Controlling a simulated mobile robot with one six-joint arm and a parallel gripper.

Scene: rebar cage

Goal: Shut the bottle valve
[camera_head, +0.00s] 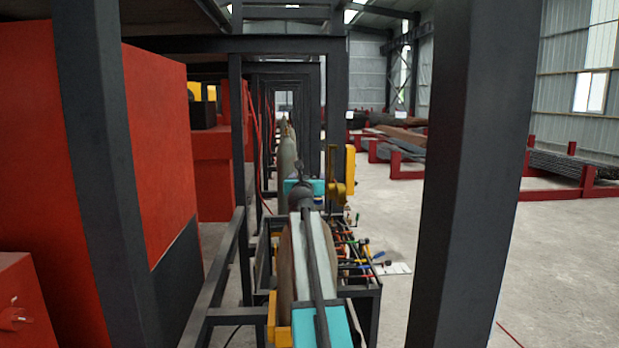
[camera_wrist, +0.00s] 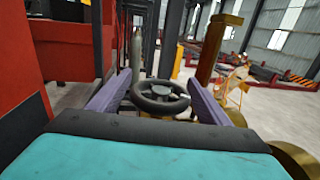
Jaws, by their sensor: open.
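The bottle valve's dark round handwheel (camera_wrist: 160,106) shows in the middle of the wrist view. My gripper (camera_wrist: 161,86) is open, with one purple-grey finger on each side of the wheel. Whether the fingers touch the rim cannot be told. Brass-coloured metal (camera_wrist: 216,48) stands to the right of the wheel, and it also shows in the head view (camera_head: 337,188). In the head view my own arm and gripper hide the handwheel. A brownish bottle (camera_head: 286,276) stands below my arm, largely covered by it.
A grey bottle (camera_head: 287,157) stands farther back. Dark steel posts (camera_head: 455,170) frame the scene closely. Red cabinets (camera_head: 160,130) fill the left. A rack of coloured-handled tools (camera_head: 358,262) is right of my arm. Open concrete floor (camera_head: 560,270) lies at right.

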